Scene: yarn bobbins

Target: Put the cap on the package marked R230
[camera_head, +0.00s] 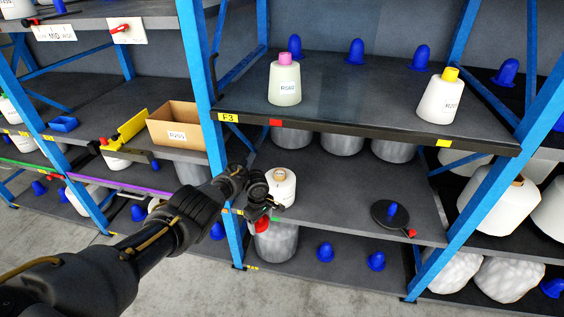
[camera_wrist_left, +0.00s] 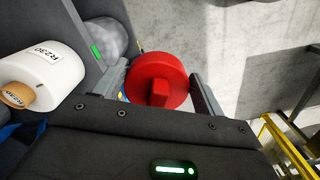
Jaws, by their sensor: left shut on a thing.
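The package marked R230 (camera_wrist_left: 45,68) is a white bobbin with a brown core end at the left of the wrist view, lying sideways in that picture. In the head view this white bobbin (camera_head: 283,192) stands upright on the middle shelf, its brown top uncapped. My left gripper (camera_head: 262,211) is in front of it, near the shelf's front edge. It is shut on a red cap (camera_wrist_left: 160,82), a round disc with a raised grip, which also shows in the head view (camera_head: 261,225). The cap is apart from the package. My right gripper is not in view.
The upper shelf (camera_head: 345,100) holds a bobbin with a pink cap (camera_head: 285,75) and one with a yellow cap (camera_head: 440,97). A black disc with a blue peg (camera_head: 392,214) lies to the right on the middle shelf. A blue post (camera_head: 212,130) stands left of the package.

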